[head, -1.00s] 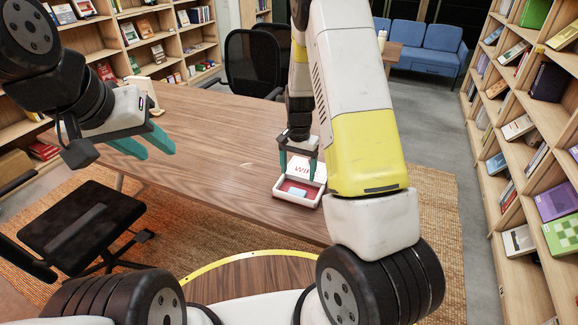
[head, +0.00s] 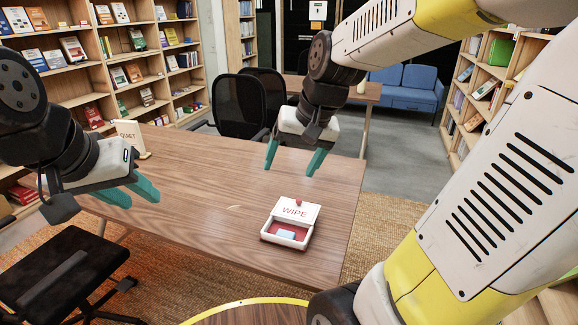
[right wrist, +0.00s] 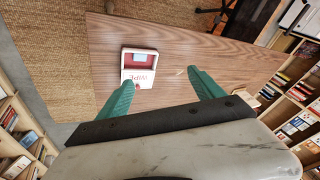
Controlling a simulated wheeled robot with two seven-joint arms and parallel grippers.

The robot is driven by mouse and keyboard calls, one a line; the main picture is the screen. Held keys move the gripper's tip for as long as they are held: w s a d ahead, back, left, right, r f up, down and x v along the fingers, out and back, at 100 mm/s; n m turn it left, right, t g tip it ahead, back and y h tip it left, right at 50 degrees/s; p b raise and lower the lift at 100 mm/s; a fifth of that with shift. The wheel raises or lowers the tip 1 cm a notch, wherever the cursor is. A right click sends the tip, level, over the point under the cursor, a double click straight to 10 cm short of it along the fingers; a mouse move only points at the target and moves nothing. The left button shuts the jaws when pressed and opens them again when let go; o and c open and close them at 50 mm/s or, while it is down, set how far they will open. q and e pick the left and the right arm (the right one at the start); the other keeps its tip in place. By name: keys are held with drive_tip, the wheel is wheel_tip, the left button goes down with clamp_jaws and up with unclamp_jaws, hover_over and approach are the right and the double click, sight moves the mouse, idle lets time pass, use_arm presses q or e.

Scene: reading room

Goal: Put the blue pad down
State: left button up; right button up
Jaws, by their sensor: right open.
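The blue pad (head: 287,234) lies inside the open front part of a white box (head: 272,238) marked WIPE, on its red inside. The box stands on the wooden table (head: 200,180). The pad also shows in the right wrist view (right wrist: 138,57), in the box. My right gripper (head: 293,166) is open and empty above the table, behind and above the box and apart from it. In the right wrist view its teal fingers (right wrist: 163,82) are spread with nothing between them. My left gripper (head: 145,195) is at the left, over the table's near left edge, with its fingers apart and nothing between them.
A QUIET sign (head: 130,137) stands at the table's far left. Black chairs (head: 238,105) are behind the table and another (head: 62,275) is at the front left. Bookshelves line the left and right. The middle of the table is clear.

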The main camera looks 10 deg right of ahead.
drive_tip(key=s+r+n+t, duration=0.2)
drive_tip(key=s+r, duration=0.1)
drive_tip(key=s, duration=0.6)
drive_tip(key=shift+a, duration=0.15)
drive_tip(key=shift+o, duration=0.5)
drive_tip(key=shift+r, duration=0.1)
